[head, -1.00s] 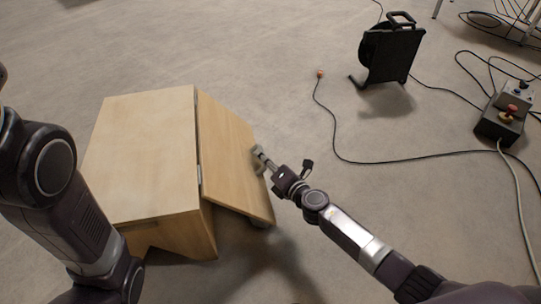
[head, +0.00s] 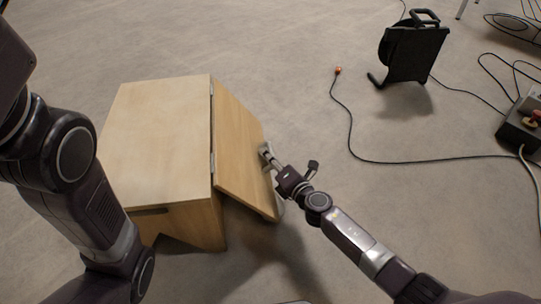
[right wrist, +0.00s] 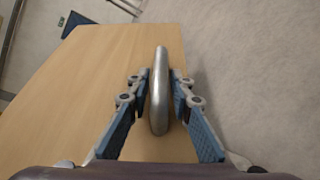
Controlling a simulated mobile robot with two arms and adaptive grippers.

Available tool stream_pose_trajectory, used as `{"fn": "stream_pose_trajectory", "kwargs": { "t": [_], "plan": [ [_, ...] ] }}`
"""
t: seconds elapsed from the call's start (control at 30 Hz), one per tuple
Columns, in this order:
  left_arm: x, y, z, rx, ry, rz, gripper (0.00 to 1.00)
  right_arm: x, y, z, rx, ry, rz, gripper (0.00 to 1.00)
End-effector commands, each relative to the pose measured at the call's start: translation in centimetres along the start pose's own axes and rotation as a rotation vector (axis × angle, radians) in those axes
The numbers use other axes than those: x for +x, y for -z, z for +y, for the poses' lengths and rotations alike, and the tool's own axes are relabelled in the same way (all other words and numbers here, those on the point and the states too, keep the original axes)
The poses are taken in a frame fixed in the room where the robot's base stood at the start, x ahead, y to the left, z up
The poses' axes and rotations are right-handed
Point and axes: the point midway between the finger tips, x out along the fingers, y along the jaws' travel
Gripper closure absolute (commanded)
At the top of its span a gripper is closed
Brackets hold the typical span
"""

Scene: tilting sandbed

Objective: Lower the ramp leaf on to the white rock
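The ramp leaf (head: 238,150) is a wooden panel hinged to the right edge of a wooden box (head: 160,130). It slopes down to the right, and also fills much of the right wrist view (right wrist: 75,100).
A black cable reel (head: 413,55) stands at the back right. A control box with a red button (head: 525,125) is at the right edge. The floor right of the leaf is mostly clear.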

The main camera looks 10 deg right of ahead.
Motion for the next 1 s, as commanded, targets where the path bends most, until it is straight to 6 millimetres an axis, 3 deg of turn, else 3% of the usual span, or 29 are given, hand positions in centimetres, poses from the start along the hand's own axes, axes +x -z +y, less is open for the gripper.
{"fn": "stream_pose_trajectory", "kwargs": {
  "t": [0.37, 0.8, 1.0],
  "plan": [
    [-0.1, -0.2, -0.1, 0.001, 0.002, -0.005, 1.0, -1.3, -0.4, -0.2, -0.006, 0.002, -0.006, 0.8],
    [0.0, -0.1, -0.1, 0.0, 0.001, -0.002, 1.0, -9.2, 0.0, -0.1, -0.001, 0.002, 0.001, 0.8],
    [0.0, -0.1, 0.0, 0.0, 0.001, -0.002, 1.0, -11.4, 0.1, 0.0, -0.001, 0.0, 0.001, 0.8]
  ]
}}
